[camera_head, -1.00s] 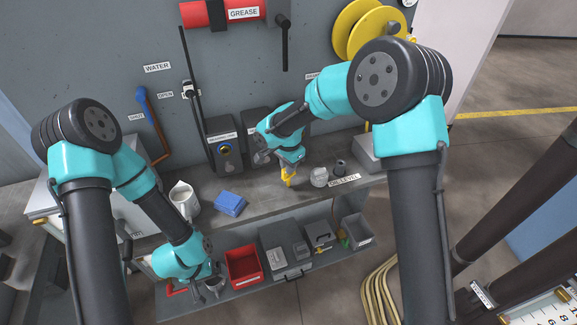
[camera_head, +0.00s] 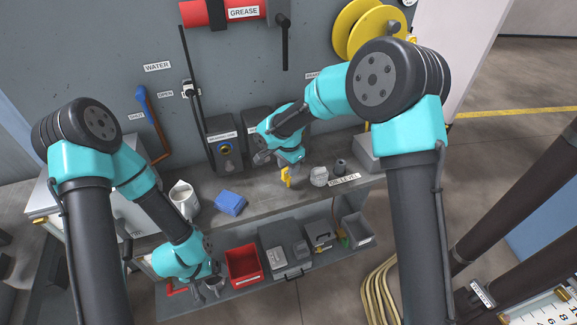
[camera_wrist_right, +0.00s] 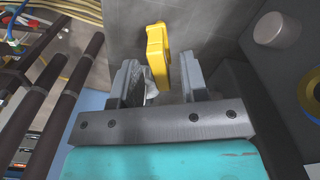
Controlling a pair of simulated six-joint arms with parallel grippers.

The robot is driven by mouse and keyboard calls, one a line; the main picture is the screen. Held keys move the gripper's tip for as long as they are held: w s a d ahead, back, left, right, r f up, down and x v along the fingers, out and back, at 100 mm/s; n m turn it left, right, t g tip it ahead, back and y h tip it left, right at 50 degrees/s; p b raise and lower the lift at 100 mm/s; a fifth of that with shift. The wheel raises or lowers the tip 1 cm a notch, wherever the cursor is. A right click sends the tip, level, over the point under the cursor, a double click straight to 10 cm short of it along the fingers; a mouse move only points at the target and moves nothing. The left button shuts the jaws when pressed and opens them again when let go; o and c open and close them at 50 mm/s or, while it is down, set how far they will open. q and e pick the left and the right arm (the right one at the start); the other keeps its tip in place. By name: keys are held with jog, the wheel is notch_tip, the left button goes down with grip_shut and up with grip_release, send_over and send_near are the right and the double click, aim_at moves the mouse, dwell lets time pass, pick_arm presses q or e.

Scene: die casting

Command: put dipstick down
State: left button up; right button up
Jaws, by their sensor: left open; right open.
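The dipstick shows as a yellow handle (camera_head: 286,176) at the workbench, just below my right gripper in the head view. In the right wrist view the yellow handle (camera_wrist_right: 158,56) stands between and just beyond the two fingertips. My right gripper (camera_wrist_right: 160,80) is open, with a gap beside the handle; its fingers are hard to make out in the head view (camera_head: 284,166). The lower part of the dipstick is hidden. My left gripper (camera_head: 208,286) is open, low at the left beside the lower shelf, near a small grey cup-like item.
The grey workbench (camera_head: 262,192) holds a white jug (camera_head: 184,197), a blue cloth (camera_head: 230,203), a round grey cap (camera_head: 319,176) and an OIL LEVEL label (camera_head: 344,180). A red bin (camera_head: 243,265) and grey boxes fill the shelf below. The wall stands close behind.

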notch_tip(320, 180, up, 12)
dwell(0.6)
jog(key=shift+r, duration=0.1)
dwell(0.4)
